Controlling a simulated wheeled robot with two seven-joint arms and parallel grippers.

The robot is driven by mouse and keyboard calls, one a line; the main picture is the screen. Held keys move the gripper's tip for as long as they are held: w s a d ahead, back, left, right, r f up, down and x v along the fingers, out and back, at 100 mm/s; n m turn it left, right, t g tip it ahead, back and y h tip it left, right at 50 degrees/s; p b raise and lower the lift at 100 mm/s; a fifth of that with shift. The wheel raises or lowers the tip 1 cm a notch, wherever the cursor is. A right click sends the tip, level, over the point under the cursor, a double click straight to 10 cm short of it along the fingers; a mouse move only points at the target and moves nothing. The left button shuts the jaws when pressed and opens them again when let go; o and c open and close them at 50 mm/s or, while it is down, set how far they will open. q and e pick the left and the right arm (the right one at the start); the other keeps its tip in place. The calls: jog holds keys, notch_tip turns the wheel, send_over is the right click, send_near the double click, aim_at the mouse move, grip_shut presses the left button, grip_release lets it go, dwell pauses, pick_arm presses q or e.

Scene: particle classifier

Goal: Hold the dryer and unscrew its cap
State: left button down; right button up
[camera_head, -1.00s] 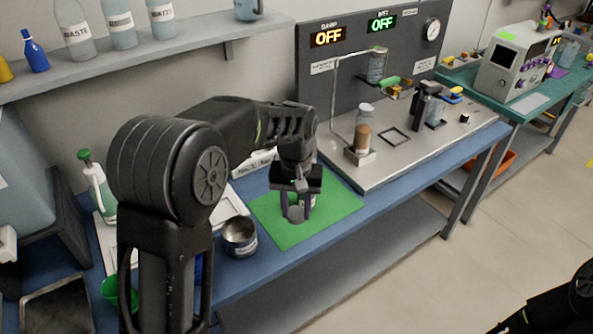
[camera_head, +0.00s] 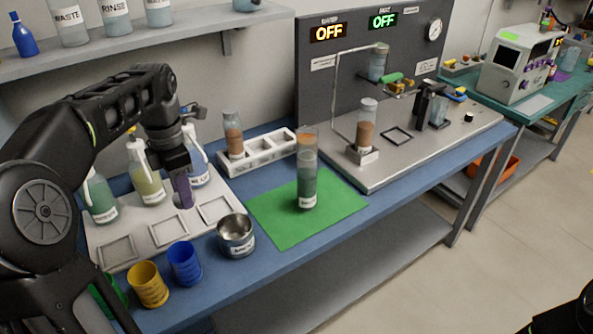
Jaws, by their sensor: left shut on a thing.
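A tall clear cylinder, which I take to be the dryer (camera_head: 307,180), stands upright on the green mat (camera_head: 270,222). It has orange contents at the top, grey-green contents below and a label near its foot. I cannot make out a separate cap on it. My left gripper (camera_head: 183,190) is well to its left, above the white tray, pointing down beside the wash bottles. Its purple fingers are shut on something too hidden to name. Part of my right arm shows dark at the bottom right corner; its gripper is out of view.
Wash bottles (camera_head: 149,182) stand on the white tray (camera_head: 163,232). A metal beaker (camera_head: 236,240), blue cup (camera_head: 184,263) and yellow cup (camera_head: 148,284) are in front. A white rack (camera_head: 262,155) holds a brown-filled tube. A metal station (camera_head: 420,135) stands right of the mat.

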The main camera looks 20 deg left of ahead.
dwell(0.3)
pick_arm(q)
send_over(202, 252)
notch_tip(202, 252, down, 14)
jog(key=shift+a+r, duration=0.1)
jog(key=shift+r, duration=0.1)
jog(key=shift+f, duration=2.25)
jog(key=shift+f, duration=0.1)
jog(key=c, duration=0.9)
grip_release()
jog(key=shift+c, duration=0.2)
